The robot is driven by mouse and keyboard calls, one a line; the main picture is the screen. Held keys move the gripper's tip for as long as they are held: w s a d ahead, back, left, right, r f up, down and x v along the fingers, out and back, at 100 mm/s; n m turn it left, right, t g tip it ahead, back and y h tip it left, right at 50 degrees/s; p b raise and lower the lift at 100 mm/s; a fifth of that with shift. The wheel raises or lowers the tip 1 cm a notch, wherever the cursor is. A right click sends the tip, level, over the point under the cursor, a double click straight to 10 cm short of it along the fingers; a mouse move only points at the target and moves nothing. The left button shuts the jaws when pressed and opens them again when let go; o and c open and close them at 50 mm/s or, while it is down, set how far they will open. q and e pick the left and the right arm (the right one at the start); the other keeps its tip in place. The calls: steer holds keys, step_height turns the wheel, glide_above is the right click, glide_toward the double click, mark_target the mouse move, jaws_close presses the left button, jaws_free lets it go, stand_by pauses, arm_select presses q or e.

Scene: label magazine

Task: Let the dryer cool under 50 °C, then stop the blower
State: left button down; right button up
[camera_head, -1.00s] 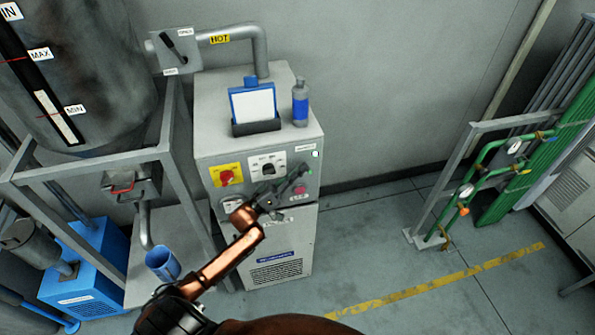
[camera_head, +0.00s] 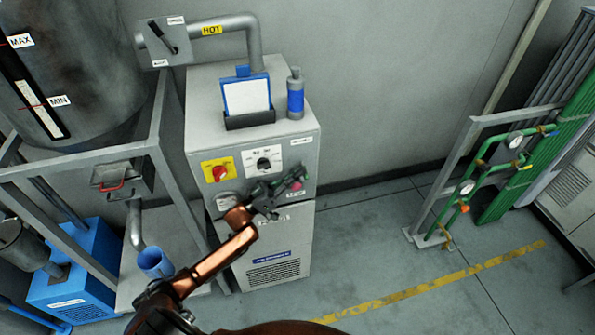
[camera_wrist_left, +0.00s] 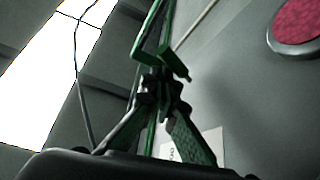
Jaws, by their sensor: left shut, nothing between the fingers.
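The grey dryer cabinet (camera_head: 220,105) stands against the wall. Its front panel has a red switch on a yellow plate (camera_head: 219,171), a round selector knob on a white plate (camera_head: 264,163) and a round item at lower left (camera_head: 228,200). My left gripper (camera_head: 291,184) is shut and empty, held in front of the panel's right part, partly covering the controls there. A red button (camera_wrist_left: 298,22) shows at the upper right in the left wrist view, apart from the shut fingers (camera_wrist_left: 160,85). I cannot read a temperature. My right gripper is out of view.
A blue clipboard holder (camera_head: 247,98) and a blue-grey bottle (camera_head: 295,95) stand on the cabinet. A metal frame (camera_head: 160,130) stands left; green pipework (camera_head: 480,170) stands right. The floor between is clear.

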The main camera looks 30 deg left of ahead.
arm_select(q)
steer(key=shift+f, duration=1.1)
steer(key=r+v, duration=0.1)
steer(key=v, duration=1)
steer(key=shift+s+a, duration=0.35)
steer(key=shift+a, duration=0.05)
steer(key=shift+w+d+f, duration=0.1)
steer(key=shift+f, duration=0.05)
